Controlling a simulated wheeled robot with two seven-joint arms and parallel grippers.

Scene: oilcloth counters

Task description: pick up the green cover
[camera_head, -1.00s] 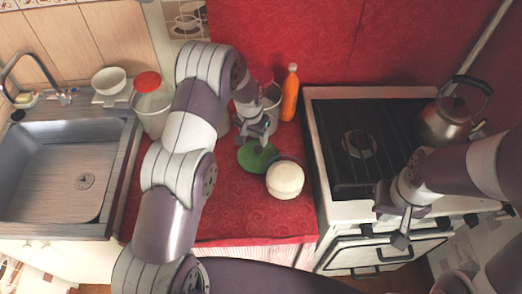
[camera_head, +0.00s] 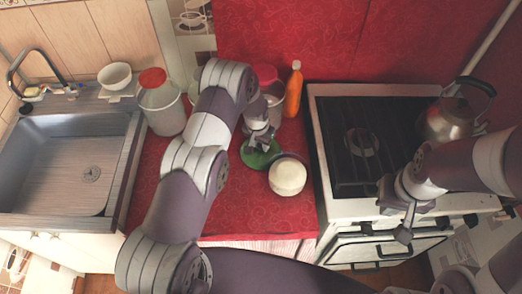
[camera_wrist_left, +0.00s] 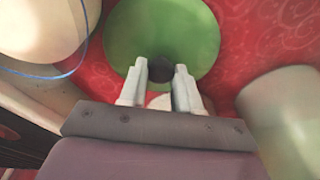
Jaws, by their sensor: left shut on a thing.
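The green cover (camera_head: 250,159) is a round disc with a dark knob, on the red counter left of and behind a cream round pot. It also shows at the top of the left wrist view (camera_wrist_left: 195,25). My left gripper (camera_head: 263,147) is over the cover from above. In the left wrist view its two fingertips (camera_wrist_left: 160,72) are shut on the dark knob (camera_wrist_left: 161,69). The cover looks flat; I cannot tell whether it touches the counter. My right gripper (camera_head: 406,233) hangs in front of the stove, away from the cover; its jaw opening is unclear.
The cream pot (camera_head: 287,178) stands close to the cover. Behind are an orange bottle (camera_head: 294,90) and red-lidded containers, one at left (camera_head: 162,108). The stove (camera_head: 325,150) with a kettle (camera_head: 449,123) is right, the sink (camera_head: 70,165) left. The counter front is clear.

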